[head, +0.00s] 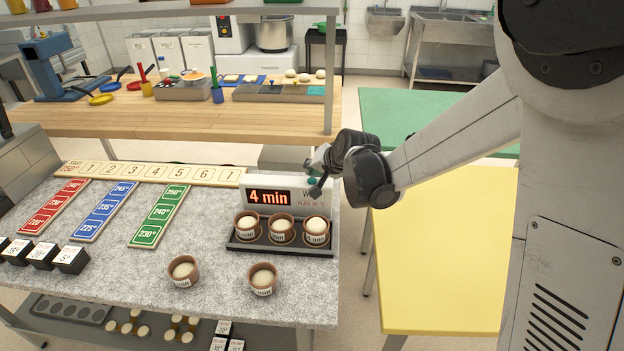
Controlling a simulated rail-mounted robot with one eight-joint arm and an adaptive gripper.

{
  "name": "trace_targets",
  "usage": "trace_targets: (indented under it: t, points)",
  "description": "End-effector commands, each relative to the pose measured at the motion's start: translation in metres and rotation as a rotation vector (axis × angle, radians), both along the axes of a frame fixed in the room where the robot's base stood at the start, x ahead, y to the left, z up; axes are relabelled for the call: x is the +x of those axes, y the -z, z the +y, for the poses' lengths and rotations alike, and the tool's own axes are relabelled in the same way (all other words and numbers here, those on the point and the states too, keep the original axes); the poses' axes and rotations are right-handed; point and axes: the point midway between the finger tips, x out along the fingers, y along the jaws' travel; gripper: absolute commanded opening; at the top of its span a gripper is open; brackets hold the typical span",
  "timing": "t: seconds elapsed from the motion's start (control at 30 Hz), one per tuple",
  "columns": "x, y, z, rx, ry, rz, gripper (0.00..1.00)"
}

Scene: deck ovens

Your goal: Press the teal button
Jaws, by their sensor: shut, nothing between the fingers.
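A light grey timer box (266,181) with a red "4 min" display (269,197) stands at the right end of the granite counter. A small teal spot, which looks like the teal button (312,182), shows at the box's top right. My gripper (316,178) is right at this spot and partly covers it. It is shut and empty. I cannot tell whether the fingertips touch the button or hover just above or in front of it.
A dark tray (279,247) with three dough cups stands before the box. Two more cups (184,271) (263,279) sit on the counter. Temperature strips (159,215) and black blocks (71,259) lie left. A yellow table (440,250) at right looks clear.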

Motion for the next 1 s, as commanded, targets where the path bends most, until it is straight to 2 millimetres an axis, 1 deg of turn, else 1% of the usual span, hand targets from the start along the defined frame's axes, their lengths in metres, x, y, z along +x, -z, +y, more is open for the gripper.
trace_targets:
  t: [0.2,0.33,0.9,1.0]
  points:
    - [0.0,0.0,0.0,0.0,0.0,0.0,0.0]
    - [0.0,-0.005,0.0,0.0,0.0,0.0,0.0]
    - [0.0,-0.053,0.0,0.0,0.0,0.0,0.0]
    - [0.0,-0.06,0.0,0.0,0.0,0.0,0.0]
